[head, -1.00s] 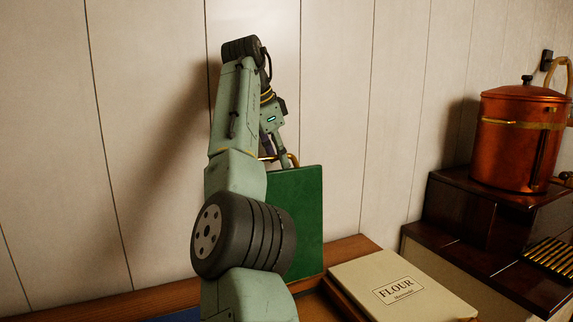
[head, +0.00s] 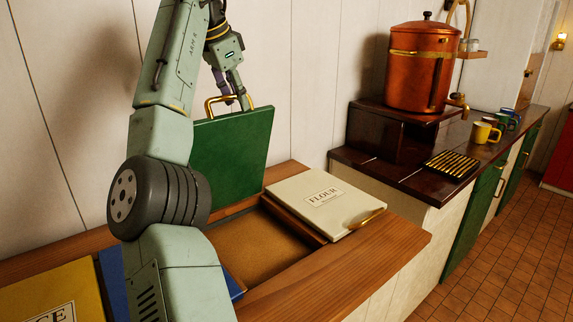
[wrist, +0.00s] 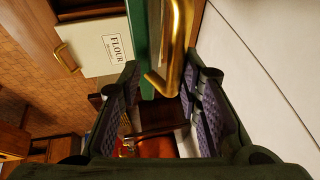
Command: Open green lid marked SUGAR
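The green lid (head: 230,155) stands upright at the back of the wooden counter, its plain face toward the head camera; no SUGAR mark shows. Below it an open compartment (head: 255,245) shows a brown, grainy-looking inside. The lid's brass handle (head: 213,104) is at its top edge. My gripper (head: 238,100) is at that edge, by the right part of the handle. In the wrist view the fingers of my gripper (wrist: 160,75) are apart, with the handle (wrist: 172,50) and the edge of the green lid (wrist: 140,40) between them. I cannot tell whether either finger touches the handle.
A cream FLOUR lid (head: 320,200) lies shut to the right. A yellow lid (head: 50,295) and a blue lid (head: 112,280) are at the left. A copper urn (head: 420,70) and mugs (head: 485,132) stand further right. The white panelled wall (head: 310,60) is close behind the lid.

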